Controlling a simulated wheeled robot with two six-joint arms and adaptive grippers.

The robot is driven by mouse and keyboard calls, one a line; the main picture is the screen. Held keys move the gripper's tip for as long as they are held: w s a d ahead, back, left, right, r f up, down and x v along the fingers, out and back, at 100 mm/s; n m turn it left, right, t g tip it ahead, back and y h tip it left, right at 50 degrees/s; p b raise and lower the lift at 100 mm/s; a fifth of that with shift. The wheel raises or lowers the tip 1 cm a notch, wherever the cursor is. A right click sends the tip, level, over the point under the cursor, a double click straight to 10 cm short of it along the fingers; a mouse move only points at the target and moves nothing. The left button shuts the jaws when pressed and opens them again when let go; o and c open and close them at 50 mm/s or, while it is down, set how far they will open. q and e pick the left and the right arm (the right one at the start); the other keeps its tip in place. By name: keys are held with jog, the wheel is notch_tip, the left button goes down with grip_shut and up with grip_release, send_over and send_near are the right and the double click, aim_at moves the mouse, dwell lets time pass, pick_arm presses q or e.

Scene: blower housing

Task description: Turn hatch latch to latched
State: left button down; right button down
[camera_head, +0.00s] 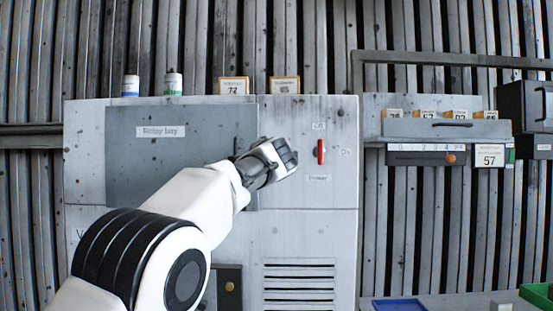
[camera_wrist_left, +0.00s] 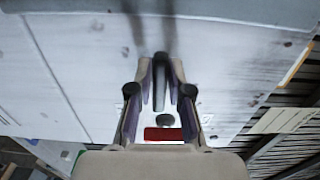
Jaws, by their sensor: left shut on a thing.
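The hatch (camera_head: 150,160) is a darker grey square panel labelled "Relay bay" or similar on the light grey housing, and it looks closed. My left gripper (camera_head: 264,162) is at the hatch's right edge and hides the latch there in the head view. In the left wrist view, the fingers of my left gripper (camera_wrist_left: 160,78) are closed around a dark narrow bar, apparently the hatch latch (camera_wrist_left: 159,88). A dark round knob (camera_wrist_left: 165,120) shows below the bar. Whether the latch stands latched cannot be told. My right gripper is not in view.
A red lever (camera_head: 320,151) is on the housing just right of my gripper; it also shows in the wrist view (camera_wrist_left: 163,134). Vent slots (camera_head: 300,283) lie below. A shelf unit (camera_head: 440,128) with labelled tags stands right. A blue tray (camera_head: 400,304) is at the bottom right.

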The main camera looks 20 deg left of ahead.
pick_arm(q)
jog(key=shift+s+r, duration=0.15)
jog(key=shift+r, duration=0.5)
jog(key=c, duration=1.2)
grip_release()
jog(key=shift+f, duration=0.1)
jog(key=shift+o, duration=0.2)
jog(key=shift+w+f, duration=0.3)
jog(key=shift+w+f, duration=0.1)
jog(key=shift+f, duration=0.05)
jog(key=shift+d+f, duration=0.1)
jog(key=shift+d, duration=0.05)
jog(key=v, duration=1.2)
